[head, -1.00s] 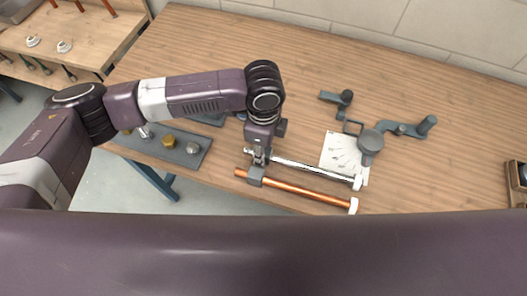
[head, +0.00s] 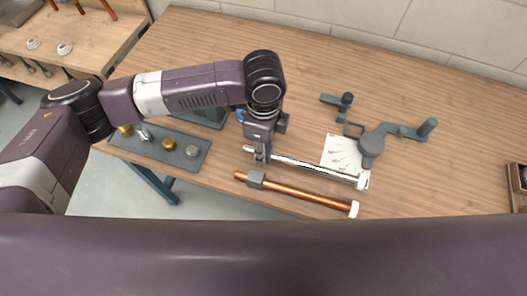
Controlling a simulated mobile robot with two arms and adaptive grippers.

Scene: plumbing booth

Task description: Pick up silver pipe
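The silver pipe (head: 310,165) is a shiny rod with a white cap at its right end, above the wooden table near the front edge. My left gripper (head: 262,155) points down at the pipe's left part, with its fingers closed around it. The fingertips are small and partly hidden by the gripper body. The pipe appears slightly raised. My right gripper is not in view.
A copper pipe (head: 310,196) with a white end cap lies in front, with a grey block (head: 256,180) near its left end. A grey-blue pipe bender (head: 371,145) and a white sheet (head: 338,148) are behind. A dark tray (head: 150,157) holds several fittings at left.

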